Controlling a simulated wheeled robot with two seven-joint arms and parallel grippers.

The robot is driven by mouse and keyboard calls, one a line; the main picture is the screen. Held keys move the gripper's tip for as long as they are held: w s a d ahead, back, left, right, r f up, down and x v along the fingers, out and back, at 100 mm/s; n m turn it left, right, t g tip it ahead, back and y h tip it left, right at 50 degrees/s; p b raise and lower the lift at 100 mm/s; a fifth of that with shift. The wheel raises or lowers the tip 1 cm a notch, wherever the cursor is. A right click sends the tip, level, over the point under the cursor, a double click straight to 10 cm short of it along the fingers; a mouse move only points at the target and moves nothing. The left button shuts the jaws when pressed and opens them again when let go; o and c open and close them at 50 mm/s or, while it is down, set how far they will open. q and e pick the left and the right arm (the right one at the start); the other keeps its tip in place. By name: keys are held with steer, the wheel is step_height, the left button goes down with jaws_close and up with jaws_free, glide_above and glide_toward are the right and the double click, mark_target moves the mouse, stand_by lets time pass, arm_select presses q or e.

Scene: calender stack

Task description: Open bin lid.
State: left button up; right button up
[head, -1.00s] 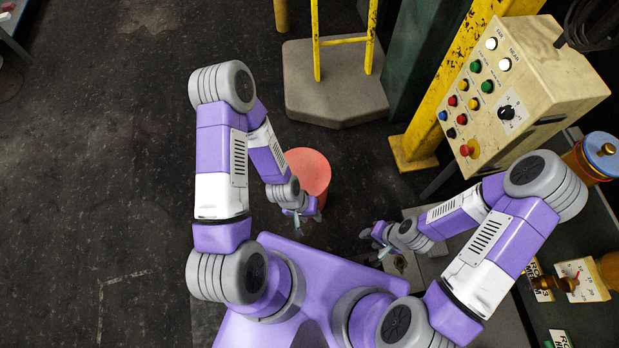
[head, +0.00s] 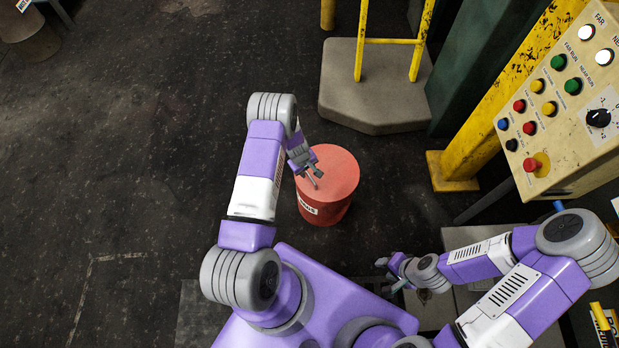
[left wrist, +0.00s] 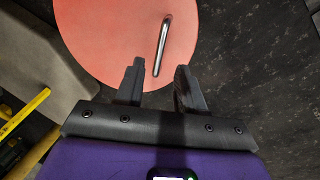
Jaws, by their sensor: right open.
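The red bin (head: 335,212) stands upright on the floor, with a white label on its side. Its round lid (head: 338,165) is on top and fills the upper part of the left wrist view (left wrist: 110,40). A thin metal bar handle (left wrist: 163,42) stands out on the lid. My left gripper (head: 312,180) is over the lid's left part. In the left wrist view its fingers (left wrist: 158,85) are apart, with the handle's near end between their tips and nothing gripped. My right gripper (head: 388,275) is open and empty, away from the bin to the lower right.
A grey block (head: 375,95) with a yellow rail (head: 390,41) stands behind the bin. A yellow post (head: 460,155) and a control panel (head: 560,110) with coloured buttons are at the right. Dark floor (head: 140,150) is clear at the left.

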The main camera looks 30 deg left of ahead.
mark_target(310, 177)
arm_select(q)
steer(key=f, duration=0.2)
steer(key=f+b, duration=0.1)
steer(key=w+f+b, duration=0.1)
steer(key=f, duration=0.1)
steer(key=shift+d+f, duration=0.3)
steer(key=shift+f, duration=0.05)
jaws_close()
